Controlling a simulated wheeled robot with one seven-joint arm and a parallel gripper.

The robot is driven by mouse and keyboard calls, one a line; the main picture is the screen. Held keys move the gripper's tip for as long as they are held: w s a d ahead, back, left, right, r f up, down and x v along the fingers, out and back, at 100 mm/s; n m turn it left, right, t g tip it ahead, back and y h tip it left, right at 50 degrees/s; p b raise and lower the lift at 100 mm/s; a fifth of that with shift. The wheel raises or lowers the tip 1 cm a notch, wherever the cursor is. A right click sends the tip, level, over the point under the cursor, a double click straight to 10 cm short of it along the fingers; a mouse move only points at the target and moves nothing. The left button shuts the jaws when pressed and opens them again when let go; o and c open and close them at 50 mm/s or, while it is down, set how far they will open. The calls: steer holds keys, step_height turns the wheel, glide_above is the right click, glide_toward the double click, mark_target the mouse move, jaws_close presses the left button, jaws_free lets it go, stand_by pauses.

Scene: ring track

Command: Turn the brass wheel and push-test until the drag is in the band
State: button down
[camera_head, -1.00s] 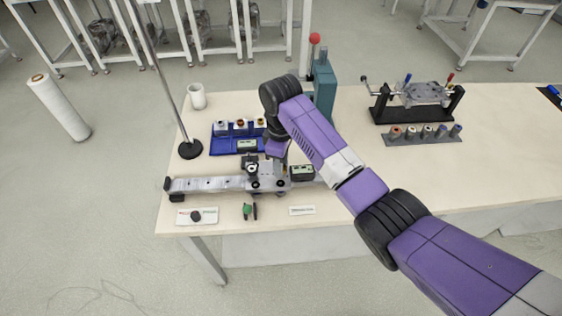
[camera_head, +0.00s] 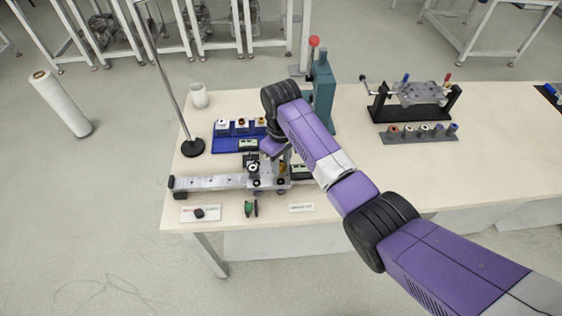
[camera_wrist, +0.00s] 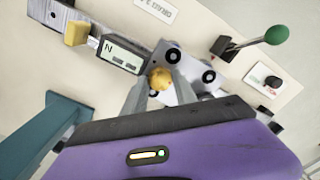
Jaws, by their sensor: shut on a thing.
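The brass wheel (camera_wrist: 160,78) is a small round knob on the grey carriage (camera_wrist: 190,85) in the wrist view. My gripper (camera_wrist: 159,86) is shut on the brass wheel, with a finger on either side of it. In the head view my gripper (camera_head: 276,158) reaches down over the carriage (camera_head: 266,184), which sits on the long metal rail (camera_head: 215,182). A force display marked N (camera_wrist: 121,54) stands beside the carriage; its digits are not readable. In the head view the wheel is small and partly hidden by my gripper.
A blue tray (camera_head: 225,147) with several spools lies behind the rail. A teal press (camera_head: 322,95) with a red knob stands close behind my arm. A rod stand (camera_head: 192,147) and white mug (camera_head: 198,95) are at the left.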

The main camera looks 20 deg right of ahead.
mark_target(281, 166)
steer(key=c, duration=1)
jaws_free()
steer(key=shift+r+b, duration=0.65)
steer(key=shift+r, duration=3.3)
steer(key=shift+w, duration=0.15)
